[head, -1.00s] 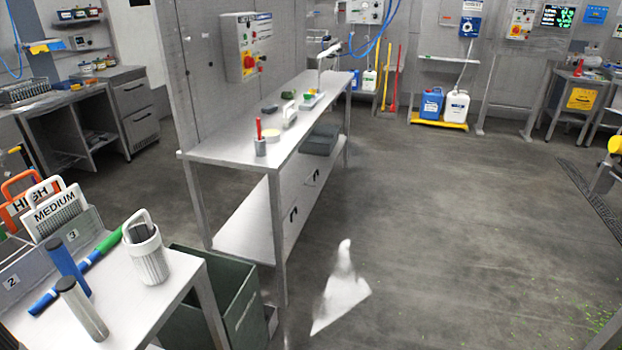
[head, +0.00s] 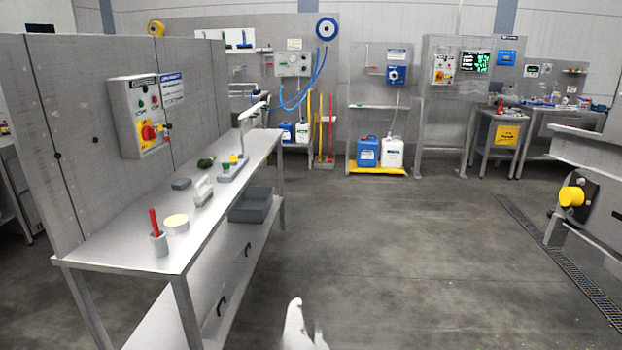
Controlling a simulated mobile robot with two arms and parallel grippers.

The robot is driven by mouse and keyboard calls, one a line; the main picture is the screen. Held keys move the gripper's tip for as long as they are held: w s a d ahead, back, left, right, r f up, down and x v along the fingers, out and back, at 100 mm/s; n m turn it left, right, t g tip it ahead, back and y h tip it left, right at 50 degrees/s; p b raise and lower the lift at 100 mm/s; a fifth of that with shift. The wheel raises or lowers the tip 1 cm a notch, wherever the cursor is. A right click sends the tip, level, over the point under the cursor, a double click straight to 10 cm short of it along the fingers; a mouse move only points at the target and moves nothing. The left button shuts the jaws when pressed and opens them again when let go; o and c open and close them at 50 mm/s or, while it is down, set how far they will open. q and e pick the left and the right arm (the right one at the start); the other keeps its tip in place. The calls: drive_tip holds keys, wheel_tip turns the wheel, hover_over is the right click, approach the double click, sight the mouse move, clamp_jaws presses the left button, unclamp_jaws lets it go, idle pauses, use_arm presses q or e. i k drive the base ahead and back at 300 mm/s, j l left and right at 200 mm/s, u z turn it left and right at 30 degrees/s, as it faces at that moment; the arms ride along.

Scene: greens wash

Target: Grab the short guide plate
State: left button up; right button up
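I cannot make out a plate that is clearly the short guide plate in the head view. On the steel bench (head: 140,232) stands a small white piece with a handle (head: 203,190), but I cannot tell what it is.
The bench also holds a grey cup with a red handle (head: 158,243), a round yellowish tub (head: 177,223) and a dark block (head: 181,184). A grey bin (head: 254,206) sits on its lower level. Open floor (head: 400,260) lies to the right, with a drain grate (head: 560,258).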

sight(242, 254)
drive_tip(key=i+l, duration=0.1)
drive_tip(key=i, duration=1.3)
drive_tip(key=i+l+u, duration=0.1)
drive_tip(key=i, duration=0.55)
